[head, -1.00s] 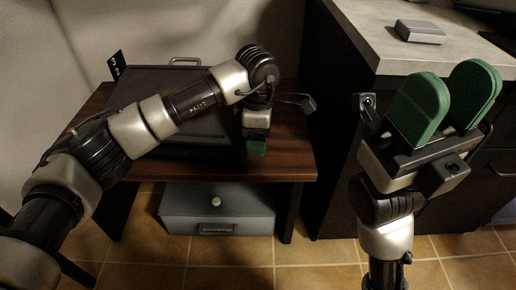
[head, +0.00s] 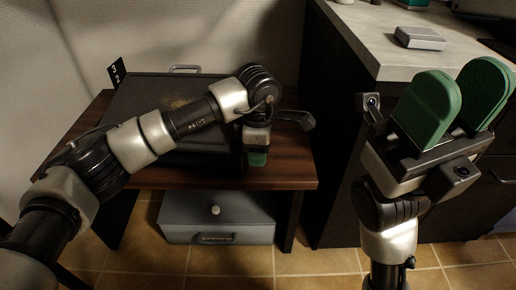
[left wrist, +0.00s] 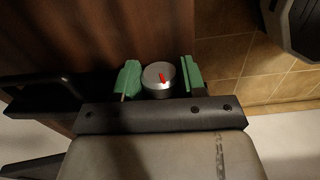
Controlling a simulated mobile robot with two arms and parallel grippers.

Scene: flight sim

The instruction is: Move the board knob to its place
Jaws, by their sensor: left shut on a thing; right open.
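A round silver knob with a red mark (left wrist: 159,79) sits between the green fingers of my left gripper (left wrist: 158,78) in the left wrist view. The gripper is shut on it. In the head view my left gripper (head: 257,158) points down at the front edge of the wooden table (head: 290,172), beside the dark board (head: 135,100); the knob is hidden there. I cannot tell whether the knob touches the board. My right gripper (head: 455,105) is open and empty, pointing up at the right, in front of the dark cabinet.
A grey box (head: 220,229) with a handle and small round knob stands beneath the table. A dark cabinet (head: 335,130) with a pale countertop (head: 365,40) rises at the right, a small grey box (head: 420,38) on top. Tiled floor (head: 325,263) is clear in front.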

